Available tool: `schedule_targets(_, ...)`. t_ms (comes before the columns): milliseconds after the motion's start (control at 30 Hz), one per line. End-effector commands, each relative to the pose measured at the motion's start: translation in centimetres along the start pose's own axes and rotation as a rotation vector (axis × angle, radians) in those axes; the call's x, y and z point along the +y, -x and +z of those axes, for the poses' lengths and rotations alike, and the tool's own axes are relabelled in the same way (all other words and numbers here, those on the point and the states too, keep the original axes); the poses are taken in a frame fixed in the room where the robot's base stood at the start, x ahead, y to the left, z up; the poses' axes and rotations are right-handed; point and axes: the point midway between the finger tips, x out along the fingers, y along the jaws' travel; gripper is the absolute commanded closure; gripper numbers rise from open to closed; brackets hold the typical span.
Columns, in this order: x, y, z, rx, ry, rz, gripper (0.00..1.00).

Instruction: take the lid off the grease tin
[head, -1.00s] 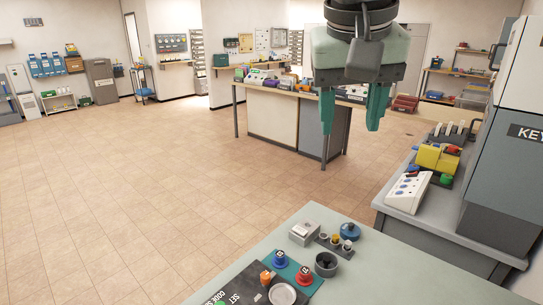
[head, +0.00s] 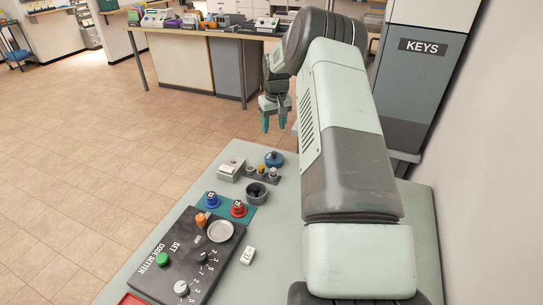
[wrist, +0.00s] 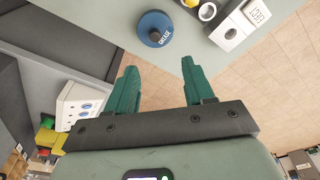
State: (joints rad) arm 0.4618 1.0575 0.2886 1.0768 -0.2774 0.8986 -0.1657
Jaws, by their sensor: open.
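The grease tin (head: 274,160) is a small round blue tin at the far edge of the grey-green bench in the head view. In the wrist view the blue top (wrist: 151,21) shows near the upper edge, with a dark round knob (wrist: 155,37) and the word GREASE. The lid appears to be on; the seam with the tin cannot be made out. My gripper (head: 274,123) is open and empty, beyond the tin in the head picture and apart from it. In the wrist view its teal fingers (wrist: 158,72) point towards the tin, with a gap between.
Close to the tin stand a small rack with short posts (head: 262,173), a pale box (head: 231,169) and a dark round cup (head: 256,194). Blue (head: 211,200) and red (head: 238,209) knobs and a black code-setter panel (head: 187,255) lie nearer. A grey key cabinet (head: 422,75) stands at right.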

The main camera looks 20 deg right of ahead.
Motion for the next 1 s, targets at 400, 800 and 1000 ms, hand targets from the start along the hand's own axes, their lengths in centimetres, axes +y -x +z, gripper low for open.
schedule_targets(400,0.6,-7.1,0.3,0.004,0.009,-0.016,0.47)
schedule_targets(800,0.9,-11.5,0.3,0.003,0.008,-0.015,0.47)
schedule_targets(1000,0.8,-13.3,0.2,0.005,0.009,-0.014,0.47)
